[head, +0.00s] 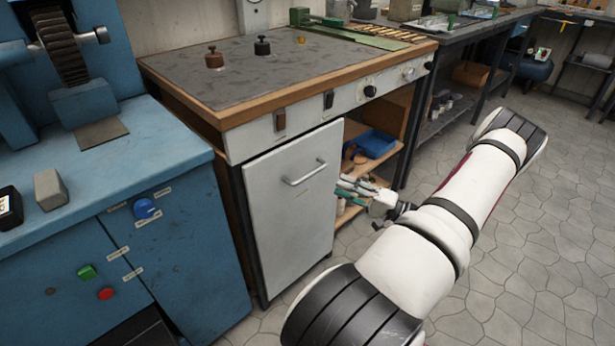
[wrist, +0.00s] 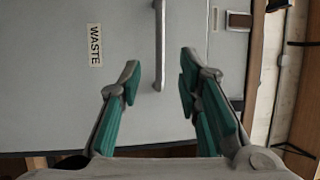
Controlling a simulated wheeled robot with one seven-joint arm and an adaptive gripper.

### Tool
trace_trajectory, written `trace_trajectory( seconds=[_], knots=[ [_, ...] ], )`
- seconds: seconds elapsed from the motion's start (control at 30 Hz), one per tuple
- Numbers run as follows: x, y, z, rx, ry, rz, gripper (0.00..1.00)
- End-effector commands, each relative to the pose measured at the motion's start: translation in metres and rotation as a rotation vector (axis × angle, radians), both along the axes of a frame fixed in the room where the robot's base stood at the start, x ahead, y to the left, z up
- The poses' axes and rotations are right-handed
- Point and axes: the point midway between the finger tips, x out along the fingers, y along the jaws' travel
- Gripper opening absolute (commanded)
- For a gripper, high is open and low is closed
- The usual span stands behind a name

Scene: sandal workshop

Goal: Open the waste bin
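The waste bin front is a pale grey panel (head: 290,215) under the workbench, closed or nearly flush with the cabinet. It carries a silver bar handle (head: 305,173). In the wrist view the panel (wrist: 50,100) bears a "WASTE" label (wrist: 95,45), and the handle (wrist: 159,45) runs up and down the picture. My gripper (head: 345,190) is at the right side of the panel in the head view, short of the handle. In the wrist view my gripper (wrist: 158,85) is open and empty, its green-padded fingers on either side of the handle's line. Any contact with the handle is not visible.
The workbench top (head: 290,70) overhangs the panel, with switches and knobs along its front. An open shelf with a blue tray (head: 372,143) is right of the panel. A blue machine cabinet (head: 190,240) stands close on the left. The tiled floor (head: 540,230) on the right is clear.

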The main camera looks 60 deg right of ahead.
Motion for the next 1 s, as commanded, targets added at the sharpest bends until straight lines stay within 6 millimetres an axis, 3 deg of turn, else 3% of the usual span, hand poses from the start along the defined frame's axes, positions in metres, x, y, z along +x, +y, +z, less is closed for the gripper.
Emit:
trace_trajectory(
  seconds=[0.3,0.5,0.7,1.0],
  knots=[
    [0.062,0.011,0.01,0.0,0.0,0.004,0.31],
    [0.091,0.016,0.016,-0.001,0.0,0.004,0.31],
    [0.105,0.018,0.019,-0.001,0.002,0.003,0.31],
    [0.107,0.018,0.019,-0.001,0.001,0.002,0.31]
  ],
)
